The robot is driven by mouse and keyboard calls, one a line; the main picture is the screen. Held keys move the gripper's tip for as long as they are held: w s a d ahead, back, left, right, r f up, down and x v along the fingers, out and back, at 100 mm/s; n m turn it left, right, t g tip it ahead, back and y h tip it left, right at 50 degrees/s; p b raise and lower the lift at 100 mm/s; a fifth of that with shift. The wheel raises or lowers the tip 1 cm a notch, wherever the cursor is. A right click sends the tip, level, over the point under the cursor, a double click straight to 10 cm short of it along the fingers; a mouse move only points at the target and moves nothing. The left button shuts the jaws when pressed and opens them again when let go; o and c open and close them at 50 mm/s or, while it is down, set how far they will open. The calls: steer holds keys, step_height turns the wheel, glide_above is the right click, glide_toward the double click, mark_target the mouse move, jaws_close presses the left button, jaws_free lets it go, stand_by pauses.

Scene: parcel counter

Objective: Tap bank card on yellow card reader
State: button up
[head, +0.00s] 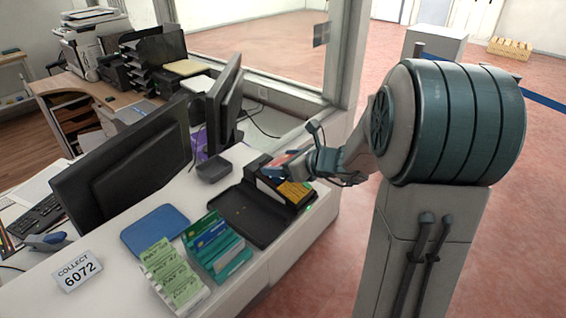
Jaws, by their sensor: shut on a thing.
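My gripper (290,167) reaches in from the right over the back end of the black tray unit on the counter. It is shut on a small flat card with red and blue on it, seemingly the bank card (279,158). The fingers partly hide the card. Just below and to the right is the yellow card reader (296,191), a yellow-orange face on a dark body with a small green light beside it. The card appears just above and left of the yellow face. I cannot tell whether they touch.
A black shallow tray (238,222) lies in front of the reader. Monitors (120,150) stand behind to the left.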

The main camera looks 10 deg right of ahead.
step_height(320, 180, up, 6)
steer(key=p, duration=0.4)
